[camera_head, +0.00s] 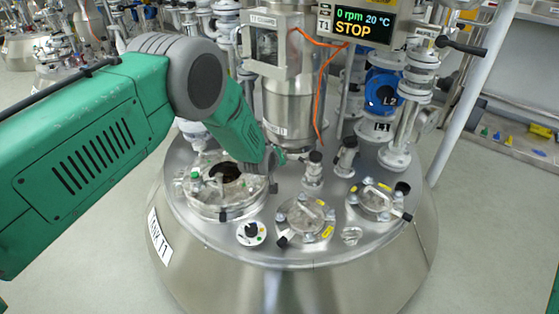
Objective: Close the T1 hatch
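The steel tank T1 (180,236) fills the middle of the view. Its round hatch (222,207) is at the left of the tank top, with a dark round opening (226,171) showing in it. My green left arm comes in from the left and passes over the back of the hatch, hiding part of it. The dark end of my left gripper (274,158) is at the hatch's back right edge. Its fingers are too small and hidden to tell whether they are open, or whether they touch the hatch. My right gripper is not in view.
A display (356,25) above the tank reads "0 rpm 20 °C STOP". Two smaller round ports (305,216) and (376,201) sit right of the hatch, near a black-and-white knob (251,233). A steel column, an orange cable (320,90) and valves stand behind.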

